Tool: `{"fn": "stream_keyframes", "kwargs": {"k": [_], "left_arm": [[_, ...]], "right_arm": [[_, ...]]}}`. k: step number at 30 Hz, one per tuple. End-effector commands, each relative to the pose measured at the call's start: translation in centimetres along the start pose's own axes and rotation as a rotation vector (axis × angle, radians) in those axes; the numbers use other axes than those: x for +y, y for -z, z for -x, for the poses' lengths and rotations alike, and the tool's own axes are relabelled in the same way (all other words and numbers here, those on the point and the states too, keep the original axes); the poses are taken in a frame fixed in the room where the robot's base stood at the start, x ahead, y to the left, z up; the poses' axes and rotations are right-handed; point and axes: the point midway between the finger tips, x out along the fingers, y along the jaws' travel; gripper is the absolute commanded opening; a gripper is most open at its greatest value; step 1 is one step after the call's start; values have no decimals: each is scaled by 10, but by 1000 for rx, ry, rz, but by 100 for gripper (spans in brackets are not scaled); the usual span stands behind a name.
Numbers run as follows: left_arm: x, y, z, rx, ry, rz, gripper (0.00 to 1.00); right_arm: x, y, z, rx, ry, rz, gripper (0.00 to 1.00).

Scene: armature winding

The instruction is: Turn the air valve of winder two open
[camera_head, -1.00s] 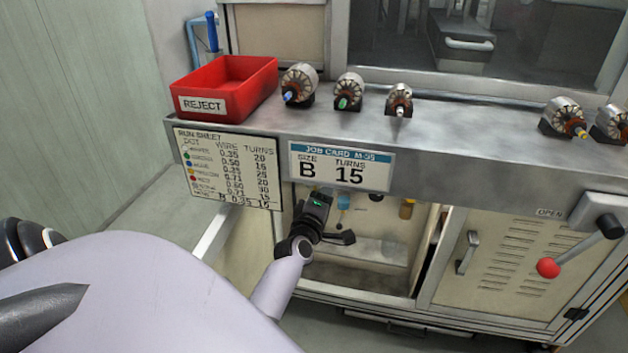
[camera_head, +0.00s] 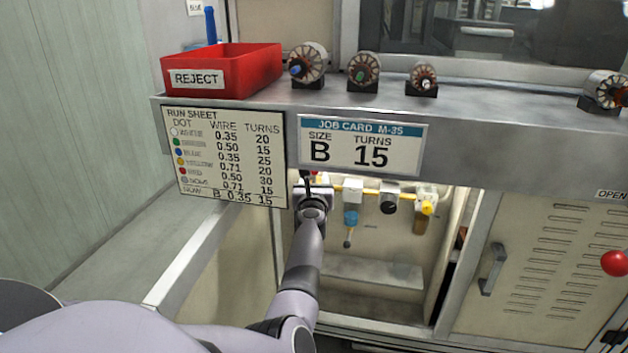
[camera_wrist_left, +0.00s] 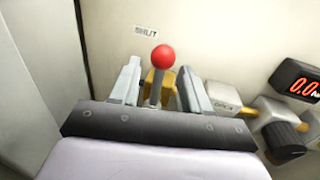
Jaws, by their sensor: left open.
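The air valve's lever has a red ball knob (camera_wrist_left: 163,57) on a grey stem above a yellow body. It stands between the two fingers of my left gripper (camera_wrist_left: 160,80) in the left wrist view. The fingers are apart, one on each side of the stem, and I see a gap on both sides. A SHUT label (camera_wrist_left: 146,31) is on the panel just above the knob; an OPEN label lies to the right. In the head view my left gripper (camera_head: 312,188) is inside the open cabinet, largely covering the valve. My right gripper is not in view.
Yellow pipe fittings (camera_head: 428,207) and a black knob (camera_head: 390,203) sit right of the valve. A display (camera_wrist_left: 299,84) reads 0.0. The job card (camera_head: 362,146) and run sheet (camera_head: 225,155) hang above. A red reject bin (camera_head: 222,72) and several armatures stand on the shelf.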

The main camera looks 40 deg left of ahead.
Motion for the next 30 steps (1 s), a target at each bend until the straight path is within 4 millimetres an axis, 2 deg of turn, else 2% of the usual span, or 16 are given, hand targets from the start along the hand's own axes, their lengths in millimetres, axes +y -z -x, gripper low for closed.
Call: {"fn": "stream_keyframes", "kwargs": {"k": [3, 9, 21, 22, 26, 30], "left_arm": [[1, 3, -15, -2, 0, -1, 46], [0, 2, -30, -1, 0, -2, 46], [1, 0, -34, -1, 0, -3, 46], [1, 0, -34, -1, 0, -3, 43], [1, 0, -34, -1, 0, -3, 1], [1, -1, -34, -3, 0, -3, 0]], "right_arm": [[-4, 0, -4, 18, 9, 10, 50], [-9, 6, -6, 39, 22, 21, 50], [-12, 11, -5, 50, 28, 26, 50], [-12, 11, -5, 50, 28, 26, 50], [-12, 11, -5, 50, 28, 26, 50], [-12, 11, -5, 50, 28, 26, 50]]}}
